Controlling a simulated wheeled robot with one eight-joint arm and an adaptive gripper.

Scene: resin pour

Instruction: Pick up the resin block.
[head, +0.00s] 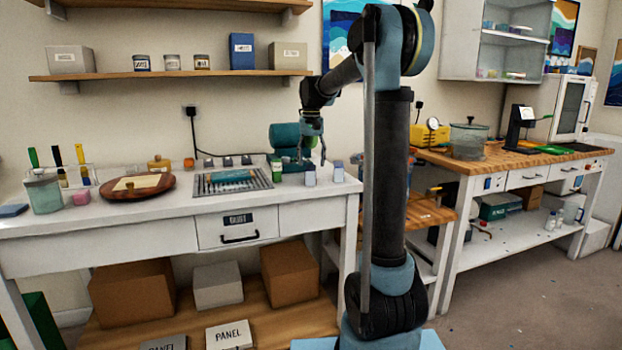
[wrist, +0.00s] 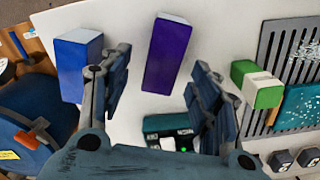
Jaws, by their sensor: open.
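In the head view the purple block (head: 310,177) is left of the blue block (head: 338,173), near the bench's right end. My gripper (head: 312,157) is over this end of the bench, pointing down. In the wrist view my gripper (wrist: 163,78) is open, its fingers spread either side of the purple block's line, with nothing held. I cannot tell its exact height above the blocks.
A dark teal device (wrist: 165,125) with a green light is close to my fingers. A teal machine (head: 284,137) stands behind the blocks. Bare white bench surrounds the purple block.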

